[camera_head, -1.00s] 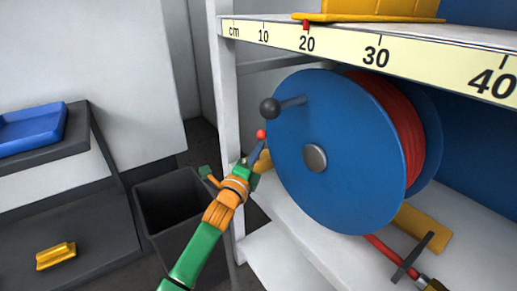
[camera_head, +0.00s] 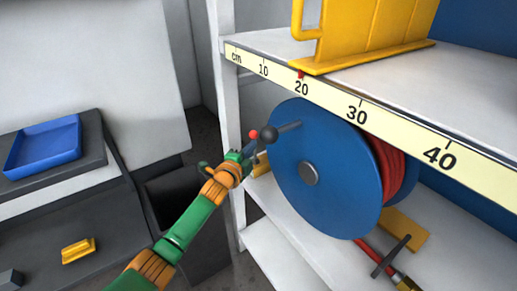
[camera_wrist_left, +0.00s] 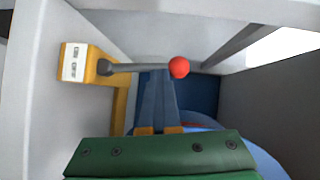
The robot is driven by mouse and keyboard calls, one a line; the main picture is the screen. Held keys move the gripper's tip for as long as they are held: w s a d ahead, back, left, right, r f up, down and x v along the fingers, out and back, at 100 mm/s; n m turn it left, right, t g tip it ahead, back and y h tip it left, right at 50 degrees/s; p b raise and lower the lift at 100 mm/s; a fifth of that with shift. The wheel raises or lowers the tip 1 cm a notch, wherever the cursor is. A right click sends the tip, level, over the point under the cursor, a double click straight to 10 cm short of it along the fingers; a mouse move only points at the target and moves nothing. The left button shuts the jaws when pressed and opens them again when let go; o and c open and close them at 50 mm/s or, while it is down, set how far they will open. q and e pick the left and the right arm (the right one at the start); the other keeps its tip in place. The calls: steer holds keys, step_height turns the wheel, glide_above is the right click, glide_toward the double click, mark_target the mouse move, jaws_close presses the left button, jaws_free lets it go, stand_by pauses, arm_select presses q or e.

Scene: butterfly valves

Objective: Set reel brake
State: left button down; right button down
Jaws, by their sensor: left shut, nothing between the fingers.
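The brake lever's red ball (camera_head: 253,134) shows just left of the black knob. In the left wrist view the grey lever (camera_wrist_left: 140,68) runs from a yellow bracket (camera_wrist_left: 92,66) with a white label to the red ball (camera_wrist_left: 179,67). My left gripper (camera_head: 250,149) is shut and empty; its blue fingers (camera_wrist_left: 156,92) reach up to the lever near the ball. Whether they touch it I cannot tell. My right gripper is out of view.
The shelf edge with a centimetre scale (camera_head: 357,110) and red marker overhangs the reel. A white post (camera_head: 229,110) stands left of the lever. A dark bin (camera_head: 200,240) is below my arm. A yellow holder (camera_head: 370,35) stands on the upper shelf.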

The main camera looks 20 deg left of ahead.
arm_select(q)
steer(key=shift+w+a+r+n+g+p, duration=0.1)
steer(key=shift+w+a+n+g+p, duration=0.25)
steer(key=shift+w+a, duration=0.3)
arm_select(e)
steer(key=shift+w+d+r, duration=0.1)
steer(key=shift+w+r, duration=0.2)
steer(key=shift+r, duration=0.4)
